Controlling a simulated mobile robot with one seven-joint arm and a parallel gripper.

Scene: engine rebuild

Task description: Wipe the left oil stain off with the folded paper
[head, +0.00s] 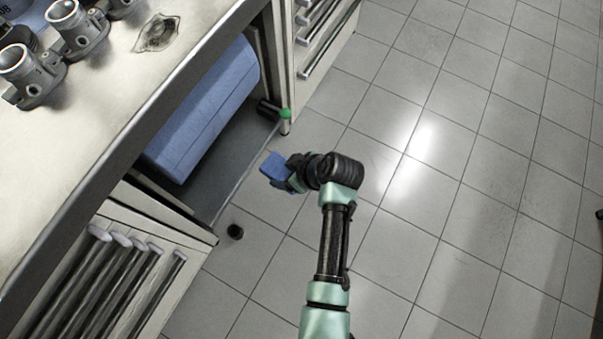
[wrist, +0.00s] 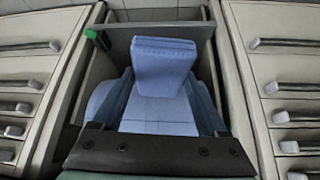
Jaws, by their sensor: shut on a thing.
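My gripper (head: 285,176) is shut on the blue folded paper (head: 273,166) and holds it over the floor, in front of the bench's open shelf bay. In the wrist view the folded paper (wrist: 163,60) stands up between the fingers and looks undamaged. One dark, ring-shaped oil stain (head: 157,34) shows on the pale bench top (head: 60,140) at the upper left of the head view. I cannot tell whether it is the left stain. The paper is well apart from it, to its lower right. No stain shows in the wrist view.
A big blue paper roll (head: 204,112) lies in the bay under the bench top. Metal engine parts (head: 78,30) stand left of the stain. Drawer units (head: 125,270) flank the bay. A green-tipped black bar (head: 285,113) juts out. The tiled floor to the right is open.

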